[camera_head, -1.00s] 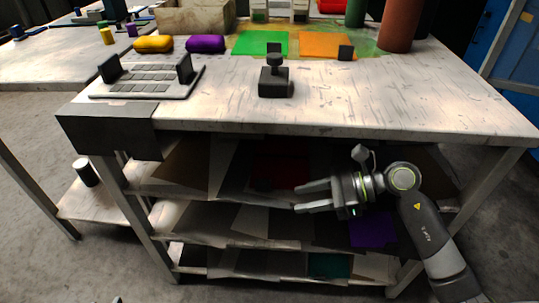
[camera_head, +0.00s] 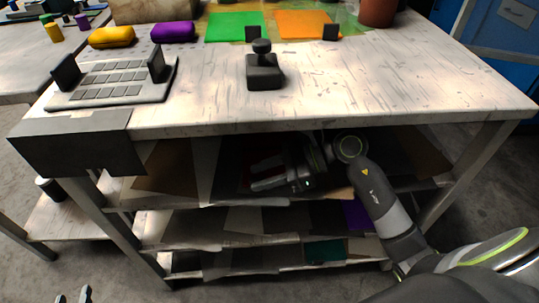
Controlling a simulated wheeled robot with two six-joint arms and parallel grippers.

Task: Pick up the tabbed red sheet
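The red sheet (camera_head: 262,164) lies on the top shelf under the bench, dark in the shade and partly hidden by my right gripper. Its tab cannot be made out. My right gripper (camera_head: 255,179) reaches in under the benchtop from the right, at the red sheet. Its two fingers point left with a gap between them. Whether any of the sheet is between them I cannot tell. Only the fingertips of my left gripper (camera_head: 73,296) show at the bottom left edge, apart and empty, far from the shelves.
The benchtop (camera_head: 370,85) is close above my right gripper. Brown and grey sheets (camera_head: 165,168) lie beside the red one. Lower shelves hold more sheets, including a purple (camera_head: 357,214) and a teal one (camera_head: 325,251). A bench leg (camera_head: 465,165) stands at right.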

